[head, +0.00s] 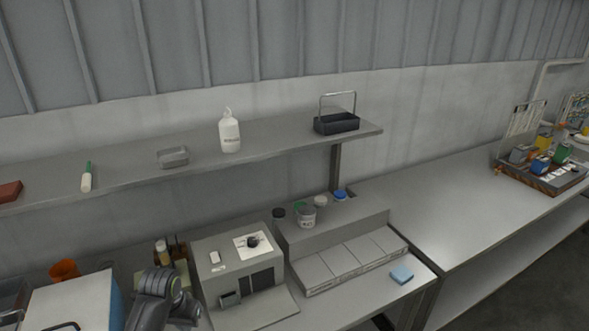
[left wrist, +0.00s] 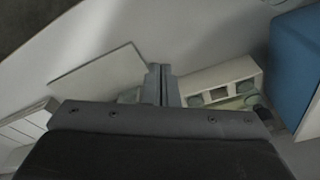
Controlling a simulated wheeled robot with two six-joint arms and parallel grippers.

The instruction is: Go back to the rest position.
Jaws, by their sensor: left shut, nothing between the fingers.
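My left gripper (left wrist: 161,72) shows in the left wrist view with its two fingers together and nothing between them. In the head view, a dark part of my left arm (head: 160,296) rises at the bottom edge, in front of the grey box-shaped device; the fingertips cannot be made out there. My right gripper is in neither view.
The grey device (head: 211,264) with a black knob stands on the bench beside a stepped block (head: 350,262) bearing several small jars. A blue-sided box (head: 116,300) is left of my arm. A shelf (head: 110,178) runs above. A side bench (head: 450,215) is largely clear.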

